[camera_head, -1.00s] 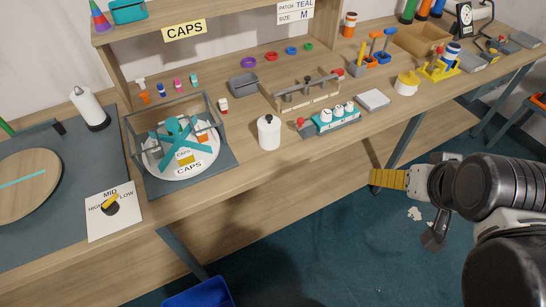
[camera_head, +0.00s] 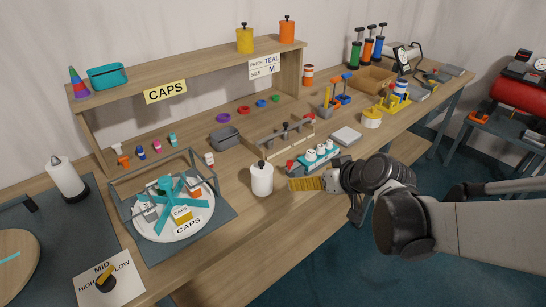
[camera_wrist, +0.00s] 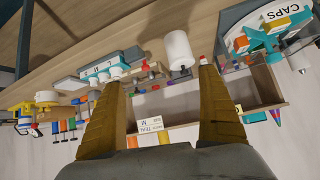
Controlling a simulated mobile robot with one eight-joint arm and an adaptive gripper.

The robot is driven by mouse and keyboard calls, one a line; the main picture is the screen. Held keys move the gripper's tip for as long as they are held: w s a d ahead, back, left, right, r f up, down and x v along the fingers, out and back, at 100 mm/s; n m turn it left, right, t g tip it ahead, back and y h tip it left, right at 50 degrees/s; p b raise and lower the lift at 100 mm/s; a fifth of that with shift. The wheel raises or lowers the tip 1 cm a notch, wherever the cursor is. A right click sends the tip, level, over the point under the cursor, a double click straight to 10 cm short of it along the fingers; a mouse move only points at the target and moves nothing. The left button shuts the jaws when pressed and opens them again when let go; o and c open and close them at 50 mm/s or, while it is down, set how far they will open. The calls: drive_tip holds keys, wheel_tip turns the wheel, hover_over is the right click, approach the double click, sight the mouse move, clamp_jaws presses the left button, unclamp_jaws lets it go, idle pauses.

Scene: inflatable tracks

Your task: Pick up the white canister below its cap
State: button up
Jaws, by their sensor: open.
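The white canister (camera_head: 262,181) stands upright on the bench, with a dark knobbed cap (camera_head: 261,164) on top. My gripper (camera_head: 292,185) is close to the right of it in the head view, with yellow fingers pointing towards it. In the wrist view, which is upside down, my gripper (camera_wrist: 162,76) is open, its two fingers spread with nothing held. The canister (camera_wrist: 178,48) shows beyond the fingertips, nearer the right finger, with its dark knob hanging downward in the picture. A gap between fingers and canister seems to remain, but its depth is hard to judge.
Left of the canister is the round caps carousel (camera_head: 193,222) with its frame. Behind and right are a teal rack of white-topped bottles (camera_head: 318,158) and a wooden clamp rack (camera_head: 262,146). A grey bin (camera_head: 226,138) and small bottle (camera_head: 209,159) stand behind.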

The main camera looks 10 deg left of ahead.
sight(270, 182)
drive_tip(key=w+a+f+n+y, duration=0.1)
drive_tip(key=a+f, duration=0.1)
drive_tip(key=f, duration=0.1)
drive_tip(key=w+a+f+n+y, duration=0.1)
drive_tip(key=w+a+f, duration=0.1)
drive_tip(key=a+f, duration=0.1)
drive_tip(key=w+a+f+b, duration=0.1)
drive_tip(key=w+a+f, duration=0.1)
drive_tip(key=a+f, duration=0.1)
drive_tip(key=shift+w+a+f+n+y, duration=0.15)
drive_tip(key=shift+w+a+n+y, duration=0.1)
drive_tip(key=shift+n+y, duration=0.15)
drive_tip(key=b+x, duration=0.1)
drive_tip(key=x, duration=0.3)
drive_tip(key=shift+w+a+f+b, duration=0.2)
drive_tip(key=shift+a+b, duration=0.05)
drive_tip(key=shift+b, duration=0.1)
drive_tip(key=b+x, duration=0.1)
drive_tip(key=x, duration=0.2)
drive_tip(key=b+x, duration=0.1)
drive_tip(key=x, duration=0.1)
drive_tip(key=shift+w+a+r+b, duration=0.2)
drive_tip(key=shift+a+r+b, duration=0.1)
drive_tip(key=shift+a, duration=0.25)
drive_tip(key=c, duration=1.3)
